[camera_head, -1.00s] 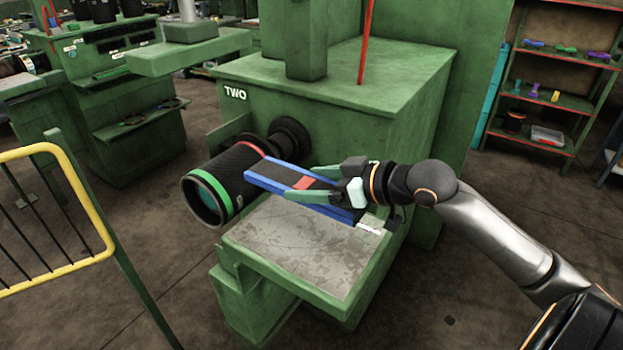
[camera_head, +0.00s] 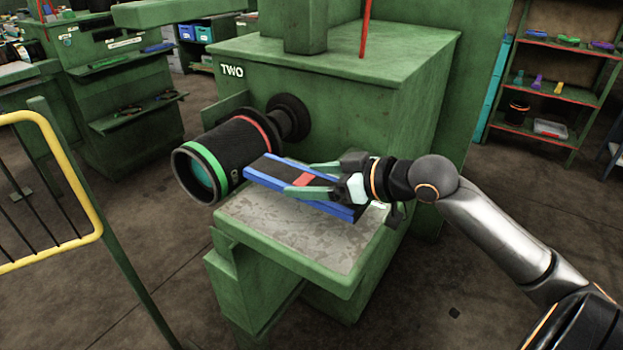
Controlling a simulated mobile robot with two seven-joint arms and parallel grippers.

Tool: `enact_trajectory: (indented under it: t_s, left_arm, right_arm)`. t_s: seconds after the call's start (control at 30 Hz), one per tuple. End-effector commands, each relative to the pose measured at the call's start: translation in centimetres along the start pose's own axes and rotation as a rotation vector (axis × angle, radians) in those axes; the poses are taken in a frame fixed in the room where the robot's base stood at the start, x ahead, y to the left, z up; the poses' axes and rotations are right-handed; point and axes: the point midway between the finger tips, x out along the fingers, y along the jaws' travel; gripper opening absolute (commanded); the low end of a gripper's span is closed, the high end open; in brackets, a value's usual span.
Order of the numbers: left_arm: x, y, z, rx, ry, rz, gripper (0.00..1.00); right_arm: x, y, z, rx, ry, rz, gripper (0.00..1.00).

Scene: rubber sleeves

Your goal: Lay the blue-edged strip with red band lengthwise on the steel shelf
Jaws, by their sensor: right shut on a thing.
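The blue-edged strip (camera_head: 268,169) is dark with a red band (camera_head: 304,180) across its middle. My right gripper (camera_head: 312,181) is shut on it around the red band. The strip's far-left end points at the black drum, and its near end passes under the gripper. The strip is held above the steel shelf (camera_head: 290,238), a worn grey plate with a green rim on the front of the green machine. Whether any part of the strip touches the shelf, I cannot tell. My left gripper is not in view.
A black drum (camera_head: 225,154) with green and red rings juts from the machine (camera_head: 330,85) marked TWO, close to the strip's left end. A yellow-framed barrier (camera_head: 75,170) stands at the left. A red-shelved rack (camera_head: 555,90) is at the back right.

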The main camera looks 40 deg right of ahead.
Motion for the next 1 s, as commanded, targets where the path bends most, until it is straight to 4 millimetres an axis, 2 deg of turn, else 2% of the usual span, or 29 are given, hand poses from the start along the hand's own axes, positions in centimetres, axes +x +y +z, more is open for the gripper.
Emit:
enact_trajectory:
  t_s: [0.37,0.67,1.0]
  left_arm:
    - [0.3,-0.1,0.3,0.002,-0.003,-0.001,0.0]
    - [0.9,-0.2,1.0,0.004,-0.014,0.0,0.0]
    - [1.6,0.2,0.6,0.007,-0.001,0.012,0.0]
  right_arm:
    - [0.2,0.1,0.4,0.001,0.001,0.0,0.29]
    - [0.7,0.6,1.6,0.002,0.002,0.0,0.29]
    - [1.2,1.1,3.1,0.002,0.004,0.0,0.29]
